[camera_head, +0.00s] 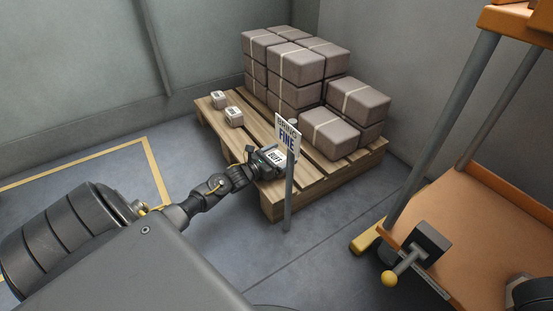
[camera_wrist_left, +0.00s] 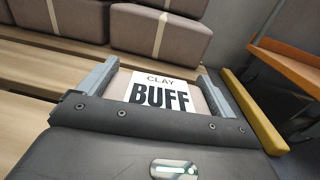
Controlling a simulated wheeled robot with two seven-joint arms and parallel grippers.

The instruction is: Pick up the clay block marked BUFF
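The clay block marked BUFF (camera_wrist_left: 163,88) shows in the left wrist view as a pale block with a white label reading CLAY BUFF. My left gripper (camera_wrist_left: 160,82) has one grey finger on each side of it. The block nearly fills the gap, but I cannot tell whether the fingers press on it. In the head view the BUFF label (camera_head: 275,156) lies at the tip of my left gripper (camera_head: 266,160), at the pallet's near edge. The sign post partly hides this spot. My right gripper is not in view.
The wooden pallet (camera_head: 279,206) bears stacked large grey-brown blocks (camera_head: 302,64) and two small labelled blocks (camera_head: 233,117). A sign reading FINE (camera_head: 287,138) stands on a post close by the gripper. An orange cart (camera_head: 465,225) stands right. Open floor lies left.

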